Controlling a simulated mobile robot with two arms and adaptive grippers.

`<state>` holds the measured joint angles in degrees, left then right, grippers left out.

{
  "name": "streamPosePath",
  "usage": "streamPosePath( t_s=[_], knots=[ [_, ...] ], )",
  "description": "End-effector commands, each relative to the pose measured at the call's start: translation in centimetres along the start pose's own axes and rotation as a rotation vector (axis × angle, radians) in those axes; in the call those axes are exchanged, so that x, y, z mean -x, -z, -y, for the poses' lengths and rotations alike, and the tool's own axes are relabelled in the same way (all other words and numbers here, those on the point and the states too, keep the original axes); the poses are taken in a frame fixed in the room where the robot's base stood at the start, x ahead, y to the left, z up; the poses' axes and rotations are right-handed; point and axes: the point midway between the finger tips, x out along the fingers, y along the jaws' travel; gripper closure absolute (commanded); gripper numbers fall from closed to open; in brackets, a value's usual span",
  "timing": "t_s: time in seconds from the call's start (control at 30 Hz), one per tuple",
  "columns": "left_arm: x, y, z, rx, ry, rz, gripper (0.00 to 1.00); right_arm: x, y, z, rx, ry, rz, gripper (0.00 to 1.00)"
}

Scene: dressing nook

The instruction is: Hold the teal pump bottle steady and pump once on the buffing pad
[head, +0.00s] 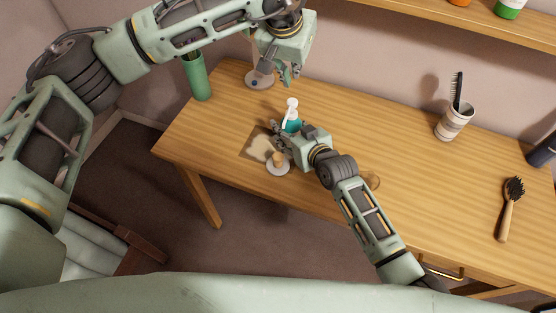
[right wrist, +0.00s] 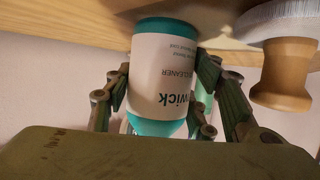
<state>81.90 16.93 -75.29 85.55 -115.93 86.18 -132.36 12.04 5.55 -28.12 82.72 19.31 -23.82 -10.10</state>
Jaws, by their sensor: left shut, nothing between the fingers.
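The teal pump bottle (head: 291,124) stands upright on the wooden table, its white pump head (head: 291,104) on top. In the right wrist view the bottle (right wrist: 160,85) appears upside down, with a white label and teal ends. My right gripper (head: 280,135) has its fingers on both sides of the bottle, closed on its body. My left gripper (head: 288,79) is shut and empty, raised above and behind the pump head, apart from it. The buffing pad (head: 278,167), a white disc with a wooden knob, lies in front of the bottle; it also shows in the right wrist view (right wrist: 283,65).
A brown mat with a pale patch (head: 250,146) lies left of the bottle. A striped cup with a comb (head: 453,122) and a hairbrush (head: 511,208) are to the right.

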Motion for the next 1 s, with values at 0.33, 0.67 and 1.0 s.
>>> streamPosePath(
  t_s=[0.33, 0.67, 1.0],
  knots=[
    [0.0, 0.0, 0.0, 0.0, 0.0, 0.0, 1.0, 0.0, 0.1, 0.0, -0.001, 0.0, -0.002, 0.32],
    [0.0, 0.0, 0.0, 0.0, 0.0, 0.0, 1.0, 1.5, 0.1, 0.0, -0.001, 0.0, -0.004, 0.32],
    [0.0, 0.0, 0.0, 0.0, 0.0, 0.0, 1.0, 7.5, 0.1, 0.0, 0.0, 0.001, -0.002, 0.32]
  ],
)
